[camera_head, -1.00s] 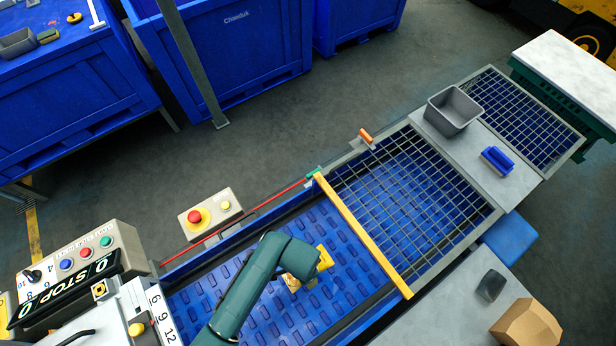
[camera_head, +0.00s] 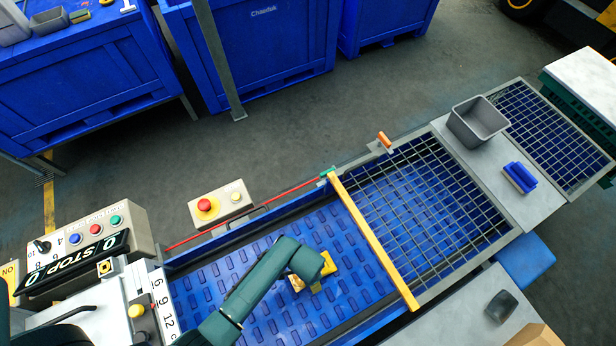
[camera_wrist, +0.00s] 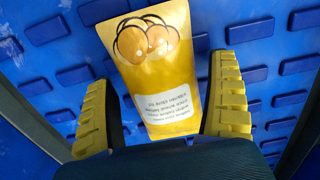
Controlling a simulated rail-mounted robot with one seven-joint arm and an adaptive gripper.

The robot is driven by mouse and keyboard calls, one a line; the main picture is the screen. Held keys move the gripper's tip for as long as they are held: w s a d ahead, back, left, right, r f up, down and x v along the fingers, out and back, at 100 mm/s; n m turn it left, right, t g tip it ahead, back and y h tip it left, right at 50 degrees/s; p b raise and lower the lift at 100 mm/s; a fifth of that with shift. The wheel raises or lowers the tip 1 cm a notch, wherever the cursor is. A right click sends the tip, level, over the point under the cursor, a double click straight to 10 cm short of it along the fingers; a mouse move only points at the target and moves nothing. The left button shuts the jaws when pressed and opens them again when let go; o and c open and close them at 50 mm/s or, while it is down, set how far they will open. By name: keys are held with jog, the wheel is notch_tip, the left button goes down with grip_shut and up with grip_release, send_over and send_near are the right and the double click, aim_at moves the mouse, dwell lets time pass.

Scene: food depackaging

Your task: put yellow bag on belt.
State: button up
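A yellow bag (camera_wrist: 160,70) with orange round shapes and a white printed label shows in the wrist view, over the blue belt. I cannot tell whether it lies flat on it. My gripper (camera_wrist: 162,88) is open, with one ridged yellow finger on each side of the bag. A gap shows at the left finger; the right finger is very near the bag's edge. In the head view my gripper (camera_head: 314,275) is low over the blue belt (camera_head: 225,283), and the arm partly hides the bag there.
A yellow bar (camera_head: 372,240) crosses the belt, with a metal grid (camera_head: 440,205) beyond it. A grey bin (camera_head: 478,122) and blue brush-like item (camera_head: 519,177) stand farther right. A control box (camera_head: 85,240) and emergency stop (camera_head: 206,205) flank the belt's left side.

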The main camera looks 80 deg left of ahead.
notch_tip(320, 180, up, 12)
jog(key=p, duration=0.2)
dwell(0.4)
jog(key=shift+r, duration=0.1)
jog(key=w+a+r+t+y, duration=0.2)
jog(key=w+a+r+t, duration=0.1)
jog(key=w+r, duration=0.7)
jog(key=w+d+r+m+t+y, duration=0.1)
jog(key=w+d+r+t, duration=0.25)
jog(key=w+r, duration=0.6)
jog(key=w+d+r+m+t+y, duration=0.1)
jog(key=w+d+r+t, duration=0.35)
jog(key=r, duration=0.75)
jog(key=s+d+r+t+h, duration=0.1)
jog(key=d+r+t, duration=0.2)
jog(key=r, duration=0.7)
jog(key=s+d+r+m+t+h, duration=0.1)
jog(key=d+r+t+h, duration=0.1)
jog(key=d+r+t, duration=0.2)
jog(key=d+r+m+t+h, duration=0.1)
jog(key=d+r+t, duration=0.3)
jog(key=r, duration=1.2)
jog(key=d, duration=0.4)
jog(key=shift+s+d+r+h, duration=0.2)
jog(key=shift+s+d+h, duration=0.05)
jog(key=shift+s+h, duration=0.15)
